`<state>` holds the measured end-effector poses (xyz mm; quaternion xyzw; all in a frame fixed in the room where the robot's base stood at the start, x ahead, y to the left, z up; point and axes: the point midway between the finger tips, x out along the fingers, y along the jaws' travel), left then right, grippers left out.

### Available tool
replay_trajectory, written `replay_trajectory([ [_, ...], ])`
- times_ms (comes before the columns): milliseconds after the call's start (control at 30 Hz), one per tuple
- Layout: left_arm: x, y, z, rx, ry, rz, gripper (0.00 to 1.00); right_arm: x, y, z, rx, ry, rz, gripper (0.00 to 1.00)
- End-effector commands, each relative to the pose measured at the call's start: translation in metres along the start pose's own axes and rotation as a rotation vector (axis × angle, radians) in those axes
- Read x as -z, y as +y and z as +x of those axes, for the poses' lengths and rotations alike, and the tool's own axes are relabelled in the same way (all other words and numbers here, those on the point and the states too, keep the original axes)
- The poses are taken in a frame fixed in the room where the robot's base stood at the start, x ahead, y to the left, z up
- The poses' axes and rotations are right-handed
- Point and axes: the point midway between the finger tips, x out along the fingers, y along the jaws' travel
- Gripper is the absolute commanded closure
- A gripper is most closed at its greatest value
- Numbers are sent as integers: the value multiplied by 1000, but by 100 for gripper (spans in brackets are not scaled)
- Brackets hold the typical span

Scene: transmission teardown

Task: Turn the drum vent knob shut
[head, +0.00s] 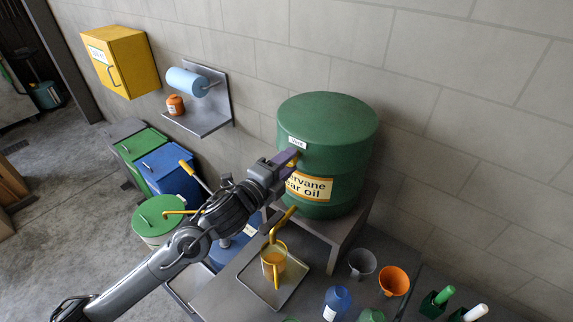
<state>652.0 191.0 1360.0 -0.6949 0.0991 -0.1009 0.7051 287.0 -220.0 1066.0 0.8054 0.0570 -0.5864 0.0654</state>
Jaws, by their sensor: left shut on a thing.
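The green drum (340,128) stands on a grey stand against the wall, with an orange oil label on its front. A small white tag (298,142) is near its upper left side. My left gripper (289,159), with purple fingertips, is at the drum's side just below this tag. It is shut on a small yellow knob (293,163), which the fingers mostly hide, so its turned position cannot be told. A yellow tap (281,222) is lower on the drum, above a jug of amber liquid (273,258). My right gripper is out of view.
The jug stands on a grey tray (287,288). Green and blue bins (171,165) are on the floor at left.

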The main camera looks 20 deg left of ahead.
Motion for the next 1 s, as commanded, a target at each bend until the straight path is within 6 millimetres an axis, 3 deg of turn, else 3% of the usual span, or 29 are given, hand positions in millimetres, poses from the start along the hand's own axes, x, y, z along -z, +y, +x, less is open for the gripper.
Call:
replay_trajectory([
  [300,0,0,0,0,1,2,90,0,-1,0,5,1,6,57],
  [333,0,0,0,0,1,2,55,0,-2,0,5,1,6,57],
  [467,0,0,0,0,1,2,36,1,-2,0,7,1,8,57],
  [800,0,0,-2,0,0,1,36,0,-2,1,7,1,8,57],
  [1000,0,2,-22,-1,0,3,36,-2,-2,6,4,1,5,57],
])
